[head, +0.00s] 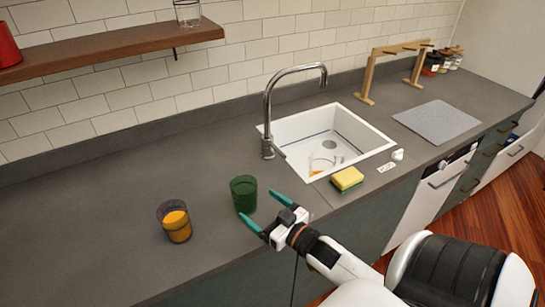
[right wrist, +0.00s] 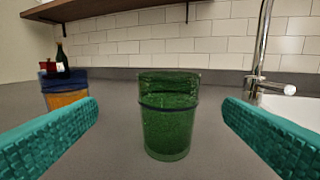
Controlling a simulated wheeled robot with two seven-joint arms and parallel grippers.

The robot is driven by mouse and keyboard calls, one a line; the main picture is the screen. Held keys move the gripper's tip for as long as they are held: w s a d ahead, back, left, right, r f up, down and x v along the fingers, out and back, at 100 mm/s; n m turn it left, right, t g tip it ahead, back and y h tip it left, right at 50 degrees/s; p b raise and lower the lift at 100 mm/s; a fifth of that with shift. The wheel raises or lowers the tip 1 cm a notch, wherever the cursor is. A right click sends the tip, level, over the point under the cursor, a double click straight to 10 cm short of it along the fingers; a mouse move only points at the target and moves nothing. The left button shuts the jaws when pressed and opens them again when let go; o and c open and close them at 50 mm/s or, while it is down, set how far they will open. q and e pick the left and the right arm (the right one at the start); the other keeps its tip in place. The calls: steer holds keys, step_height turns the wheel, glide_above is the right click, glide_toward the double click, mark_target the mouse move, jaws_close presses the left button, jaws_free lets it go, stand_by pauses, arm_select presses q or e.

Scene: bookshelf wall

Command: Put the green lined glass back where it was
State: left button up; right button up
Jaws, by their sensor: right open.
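The green lined glass (head: 243,194) stands upright on the grey counter, left of the sink's near corner. In the right wrist view the green lined glass (right wrist: 168,115) is centred between the two teal fingers, with a dark line around its upper part. My right gripper (head: 262,211) is open and close in front of the glass. A gap shows between each finger and the glass in the wrist view. My left gripper is not in view.
A glass with orange contents (head: 174,222) stands to the left. The sink (head: 365,152), faucet (head: 267,120) and sponge (head: 347,179) are to the right. A wooden shelf (head: 110,50) holds a clear glass (head: 187,12). The counter's left part is clear.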

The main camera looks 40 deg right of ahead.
steer(key=shift+s+d, duration=0.15)
steer(key=shift+s, duration=1.65)
